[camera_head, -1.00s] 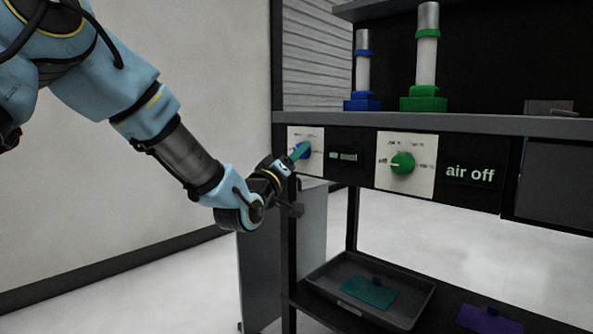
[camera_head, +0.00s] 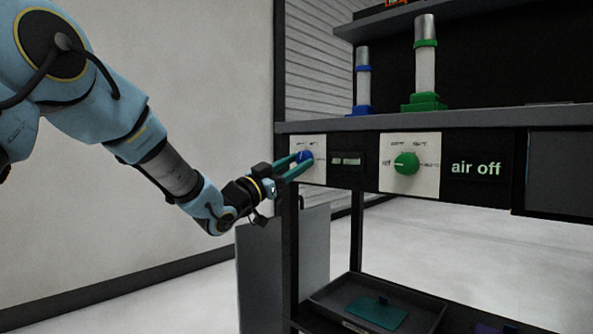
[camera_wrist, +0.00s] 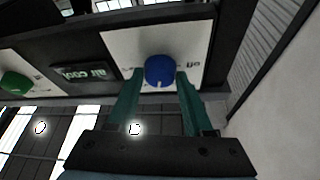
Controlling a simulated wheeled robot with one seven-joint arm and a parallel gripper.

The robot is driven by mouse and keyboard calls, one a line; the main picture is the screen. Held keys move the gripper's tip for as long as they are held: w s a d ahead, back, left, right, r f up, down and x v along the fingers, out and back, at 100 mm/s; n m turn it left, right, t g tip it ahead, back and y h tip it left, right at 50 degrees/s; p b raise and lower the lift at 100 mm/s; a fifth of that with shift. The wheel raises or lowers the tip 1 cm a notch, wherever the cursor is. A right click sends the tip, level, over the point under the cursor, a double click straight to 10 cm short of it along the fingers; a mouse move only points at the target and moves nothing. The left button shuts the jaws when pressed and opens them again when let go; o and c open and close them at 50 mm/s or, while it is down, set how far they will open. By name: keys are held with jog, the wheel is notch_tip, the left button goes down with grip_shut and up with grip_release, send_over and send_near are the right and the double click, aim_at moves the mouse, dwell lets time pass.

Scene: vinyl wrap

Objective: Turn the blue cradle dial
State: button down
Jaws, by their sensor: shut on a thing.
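The blue dial (camera_head: 305,157) sits on a white plate (camera_head: 321,174) at the left end of the bench's front panel. In the wrist view, the blue dial (camera_wrist: 159,71) shows between my two teal fingers, its pale mark at the lower edge. My gripper (camera_head: 302,160) reaches it from the left and is shut on the dial, one finger on each side; it also shows in the wrist view (camera_wrist: 157,82). The blue cradle (camera_head: 362,108) stands on the bench above, holding a pale cylinder.
A green dial (camera_head: 406,163) and an "air off" display (camera_head: 476,168) are to the right. A green cradle (camera_head: 424,102) stands above them. A grey tray (camera_head: 420,312) with a teal card is on the lower shelf. The floor left of the bench is clear.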

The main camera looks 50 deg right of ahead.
jog(key=shift+w+m+g+y, duration=0.15)
jog(key=shift+m+g, duration=0.4)
jog(key=shift+m, duration=0.55)
jog(key=shift+s+m+g+y, duration=0.1)
jog(key=shift+m+g+y, duration=0.15)
jog(key=shift+m+g, duration=0.6)
jog(key=shift+r+m, duration=0.1)
jog(key=shift+m, duration=0.45)
jog(key=shift+c, duration=1.6)
grip_release()
jog(key=p+v, duration=0.2)
jog(key=v, duration=0.8)
jog(key=shift+a, duration=0.4)
jog(key=shift+w, duration=0.15)
